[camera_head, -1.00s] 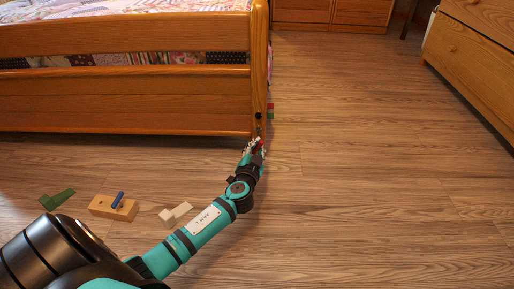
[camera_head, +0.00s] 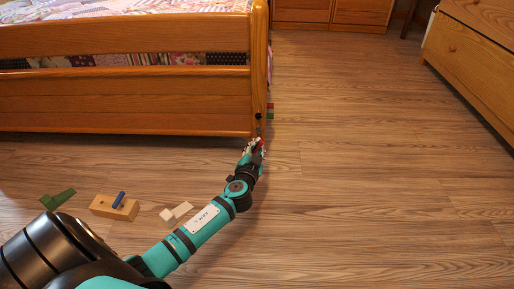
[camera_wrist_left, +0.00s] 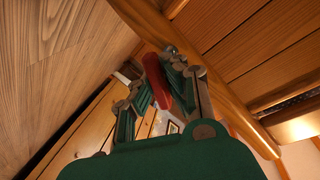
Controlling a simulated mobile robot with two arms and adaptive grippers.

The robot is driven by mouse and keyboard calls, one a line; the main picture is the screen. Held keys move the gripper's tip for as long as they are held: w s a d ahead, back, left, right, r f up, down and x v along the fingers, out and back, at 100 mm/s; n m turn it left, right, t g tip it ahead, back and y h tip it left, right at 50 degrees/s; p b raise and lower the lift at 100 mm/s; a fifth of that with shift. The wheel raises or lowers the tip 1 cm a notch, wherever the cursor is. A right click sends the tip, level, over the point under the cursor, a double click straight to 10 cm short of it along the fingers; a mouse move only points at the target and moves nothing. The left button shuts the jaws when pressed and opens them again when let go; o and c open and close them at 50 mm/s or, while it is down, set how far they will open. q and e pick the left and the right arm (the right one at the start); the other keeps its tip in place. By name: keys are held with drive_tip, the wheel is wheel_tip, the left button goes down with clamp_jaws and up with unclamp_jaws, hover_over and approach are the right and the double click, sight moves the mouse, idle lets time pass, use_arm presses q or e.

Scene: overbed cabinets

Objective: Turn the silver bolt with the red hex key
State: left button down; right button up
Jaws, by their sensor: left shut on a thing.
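My left gripper (camera_head: 256,146) is at the foot of the bed's corner post (camera_head: 259,75), low near the floor. In the left wrist view the left gripper (camera_wrist_left: 165,72) is shut on the red hex key (camera_wrist_left: 156,82), which sits between its fingers. In the head view only a small bit of red shows at the fingertips. I cannot make out the silver bolt. A small dark round spot (camera_head: 258,116) shows on the post just above the gripper. My right gripper is not in view.
A wooden block with a blue peg (camera_head: 114,207), a green piece (camera_head: 58,198) and a white piece (camera_head: 176,212) lie on the floor at left. A small red and green thing (camera_head: 270,109) shows beside the post. A wooden drawer unit (camera_head: 477,60) stands right. The floor between is clear.

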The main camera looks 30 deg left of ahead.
use_arm(q)
drive_tip(key=shift+x, duration=0.95)
drive_tip(key=m, duration=0.2)
drive_tip(key=m+g, duration=0.1)
drive_tip(key=m, duration=0.1)
drive_tip(key=shift+a+r+m+y, duration=0.1)
drive_tip(key=shift+r+m+y, duration=0.1)
drive_tip(key=shift+m+y, duration=0.15)
drive_tip(key=m, duration=0.2)
drive_tip(key=m+g+y, duration=0.1)
drive_tip(key=m, duration=0.2)
drive_tip(key=shift+y, duration=0.25)
drive_tip(key=m+y, duration=0.1)
drive_tip(key=m, duration=0.1)
drive_tip(key=m+g+y, duration=0.1)
drive_tip(key=m, duration=0.2)
drive_tip(key=shift+m, duration=0.25)
drive_tip(key=m, duration=0.3)
drive_tip(key=m+y, duration=0.1)
drive_tip(key=m, duration=0.1)
drive_tip(key=shift+f+m+y, duration=0.15)
drive_tip(key=shift+m+y, duration=0.15)
drive_tip(key=shift+m, duration=0.1)
drive_tip(key=shift+n, duration=0.6)
